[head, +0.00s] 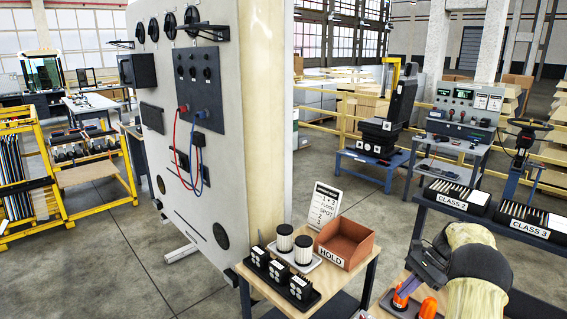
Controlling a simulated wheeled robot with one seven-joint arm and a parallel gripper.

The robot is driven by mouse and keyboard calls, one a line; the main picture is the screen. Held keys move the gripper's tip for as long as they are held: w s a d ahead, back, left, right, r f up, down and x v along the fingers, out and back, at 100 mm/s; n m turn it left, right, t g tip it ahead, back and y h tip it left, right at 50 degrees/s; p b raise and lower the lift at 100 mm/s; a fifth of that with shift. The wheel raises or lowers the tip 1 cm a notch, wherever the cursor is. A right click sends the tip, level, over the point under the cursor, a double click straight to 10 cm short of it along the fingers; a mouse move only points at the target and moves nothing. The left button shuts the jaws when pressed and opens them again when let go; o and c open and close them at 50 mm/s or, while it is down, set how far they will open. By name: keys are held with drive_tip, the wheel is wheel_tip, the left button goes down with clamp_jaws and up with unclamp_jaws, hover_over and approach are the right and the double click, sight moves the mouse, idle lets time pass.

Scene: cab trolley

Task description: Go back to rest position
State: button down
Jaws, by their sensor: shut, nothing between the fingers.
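My arm reaches in from the lower right of the head view. My gripper (404,292) is at its end, low over a small wooden-topped surface at the bottom edge, near orange items (428,308). Its fingers are small and partly hidden; it is shut and I see nothing held in it. Whether it touches the orange items I cannot tell.
A tall grey panel (215,130) rises behind. Right is a dark shelf with CLASS 2 (455,196) and CLASS 3 (530,226) trays. Open floor lies left.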

drive_tip(key=s+a+r+n+h, duration=0.2)
drive_tip(key=s+a+n+h, duration=0.15)
drive_tip(key=a, duration=0.35)
drive_tip(key=s+a+r+n+h, duration=0.2)
drive_tip(key=s+a+n, duration=0.15)
drive_tip(key=a, duration=0.35)
drive_tip(key=s+a+n+t+h, duration=0.1)
drive_tip(key=s+a+n, duration=0.3)
drive_tip(key=s, duration=0.4)
drive_tip(key=s+a+n+t+h, duration=0.1)
drive_tip(key=s+a+n+t, duration=0.2)
drive_tip(key=s, duration=0.5)
drive_tip(key=shift+a+r+n, duration=0.35)
drive_tip(key=shift+r+n, duration=0.1)
drive_tip(key=shift+n, duration=0.15)
